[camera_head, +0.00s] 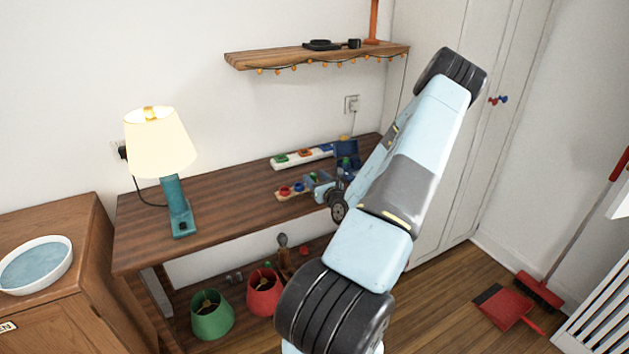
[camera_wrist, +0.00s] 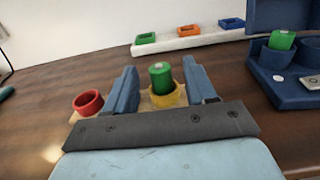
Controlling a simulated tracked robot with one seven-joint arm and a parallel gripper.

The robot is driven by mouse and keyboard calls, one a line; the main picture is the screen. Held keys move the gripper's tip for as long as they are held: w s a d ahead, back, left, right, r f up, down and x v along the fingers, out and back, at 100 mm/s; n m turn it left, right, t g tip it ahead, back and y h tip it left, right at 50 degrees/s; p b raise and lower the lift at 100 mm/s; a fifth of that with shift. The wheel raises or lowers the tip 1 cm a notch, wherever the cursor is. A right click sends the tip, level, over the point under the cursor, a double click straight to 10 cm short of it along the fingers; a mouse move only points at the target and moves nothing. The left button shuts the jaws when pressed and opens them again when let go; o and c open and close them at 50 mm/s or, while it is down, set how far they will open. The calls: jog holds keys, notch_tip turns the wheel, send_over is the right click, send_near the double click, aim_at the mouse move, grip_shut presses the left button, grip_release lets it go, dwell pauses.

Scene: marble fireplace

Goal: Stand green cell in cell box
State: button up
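A green cell (camera_wrist: 161,78) stands upright in a yellow cup (camera_wrist: 165,96) on a small wooden board. My gripper (camera_wrist: 160,80) is open in the wrist view, with a blue finger on either side of this cell and a visible gap to each. The blue cell box (camera_wrist: 292,96) stands to the right with its lid (camera_wrist: 285,15) raised. Another green cell (camera_wrist: 282,40) stands in a round holder of the box. In the head view the box (camera_head: 347,153) is partly hidden by my arm, and my gripper (camera_head: 322,188) shows small over the board.
A red cup (camera_wrist: 88,102) is on the board's left. A white strip (camera_wrist: 190,40) with green, orange and blue square sockets lies behind. A lamp (camera_head: 172,170) stands on the left of the table (camera_head: 235,197). A shelf (camera_head: 290,56) hangs above.

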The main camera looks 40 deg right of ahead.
grip_shut()
dwell(0.3)
jog(key=shift+r, duration=0.1)
